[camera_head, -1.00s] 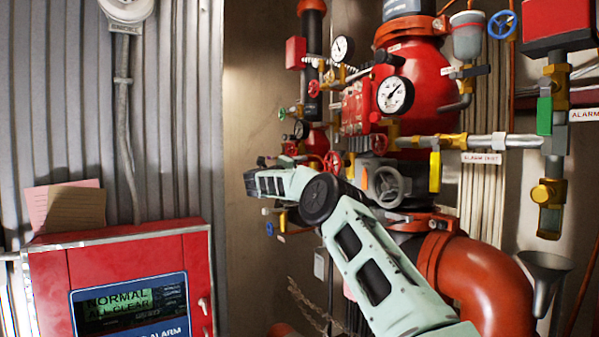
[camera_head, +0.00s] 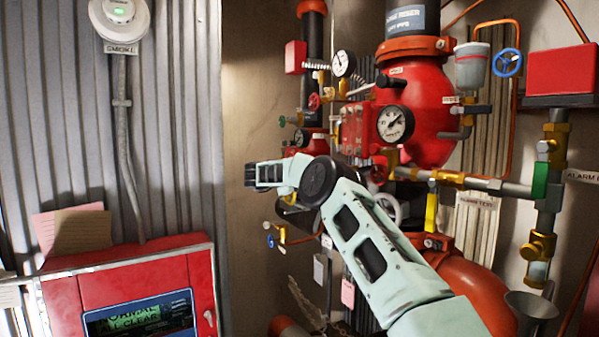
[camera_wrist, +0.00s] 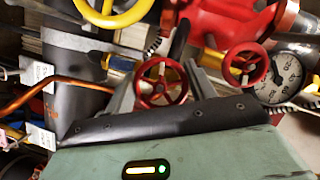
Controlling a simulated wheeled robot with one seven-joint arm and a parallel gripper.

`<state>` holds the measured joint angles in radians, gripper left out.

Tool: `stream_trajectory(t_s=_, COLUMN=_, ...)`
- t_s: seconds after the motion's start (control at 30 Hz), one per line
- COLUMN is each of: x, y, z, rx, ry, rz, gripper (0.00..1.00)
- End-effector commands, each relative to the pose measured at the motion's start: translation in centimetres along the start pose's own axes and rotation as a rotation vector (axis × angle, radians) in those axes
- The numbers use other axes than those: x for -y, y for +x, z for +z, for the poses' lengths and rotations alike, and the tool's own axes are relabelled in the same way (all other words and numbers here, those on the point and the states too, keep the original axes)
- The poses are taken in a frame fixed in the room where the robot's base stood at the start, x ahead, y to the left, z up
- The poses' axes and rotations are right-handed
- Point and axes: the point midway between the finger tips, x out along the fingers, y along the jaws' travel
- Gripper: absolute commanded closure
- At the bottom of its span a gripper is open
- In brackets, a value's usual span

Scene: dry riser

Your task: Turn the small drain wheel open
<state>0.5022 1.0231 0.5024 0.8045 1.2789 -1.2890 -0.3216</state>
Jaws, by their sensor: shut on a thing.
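In the wrist view a small red handwheel (camera_wrist: 160,83) with spokes sits between the two fingers of my gripper (camera_wrist: 158,88), which is shut on it. I cannot tell from a label whether it is the drain wheel. In the head view my arm covers the middle of the pipework, and the fingertips and the held wheel cannot be made out there.
A second red wheel (camera_wrist: 246,64) and a gauge (camera_wrist: 292,76) are close on the right in the wrist view. A red alarm panel (camera_head: 62,290) stands at left in the head view.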

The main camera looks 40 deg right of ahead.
Motion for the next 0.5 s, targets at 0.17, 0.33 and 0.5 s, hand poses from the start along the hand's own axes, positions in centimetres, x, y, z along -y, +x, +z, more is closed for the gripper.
stream_trajectory(t_s=0.17, x=0.04, y=-0.06, z=0.03, rx=0.000, ry=-0.066, rz=0.028, gripper=0.68)
stream_trajectory(t_s=0.33, x=-0.05, y=-0.05, z=0.08, rx=0.000, ry=-0.098, rz=0.040, gripper=0.68)
stream_trajectory(t_s=0.5, x=-0.10, y=-0.04, z=0.10, rx=0.000, ry=-0.109, rz=0.044, gripper=0.67)
